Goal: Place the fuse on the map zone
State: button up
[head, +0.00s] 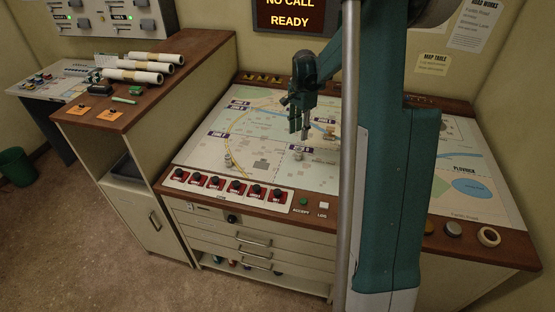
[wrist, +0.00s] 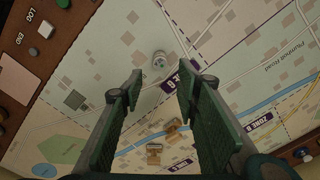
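My gripper (head: 298,130) points down over the map table. In the wrist view its two green fingers (wrist: 160,84) are spread, with nothing between them. A small pale grey cylindrical piece (wrist: 159,59) lies on the map just beyond the fingertips, close to a purple zone label (wrist: 187,78); it may be the fuse, but it is too small to be sure. In the head view a small pale grey piece (head: 228,160) stands on the map's left part. The map (head: 205,155) carries several purple zone labels; I cannot tell which zone is meant.
Two small brown pieces (wrist: 172,125) sit on the map below the fingers. Knobs and buttons line the table's front edge (head: 230,190). A tape ring (head: 489,236) lies front right.

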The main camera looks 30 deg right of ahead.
jog(key=s+a+r+n+t, duration=0.2)
jog(key=s+a+r+n, duration=0.3)
jog(key=a+r, duration=0.4)
jog(key=s+a+r+n+t, duration=0.1)
jog(key=s+a+r+n, duration=0.2)
jog(key=s+a+r, duration=0.6)
jog(key=s+a+f+n+t, duration=0.1)
jog(key=s+a+n+t, duration=0.1)
jog(key=s+a+n, duration=0.3)
jog(key=s+a+f+n+t, duration=0.1)
jog(key=s+a+n, duration=0.3)
jog(key=s+a, duration=0.7)
jog(key=shift+s+a+f+n+t, duration=0.15)
jog(key=shift+s+f+n+t, duration=0.1)
jog(key=shift+s+n+t, duration=0.25)
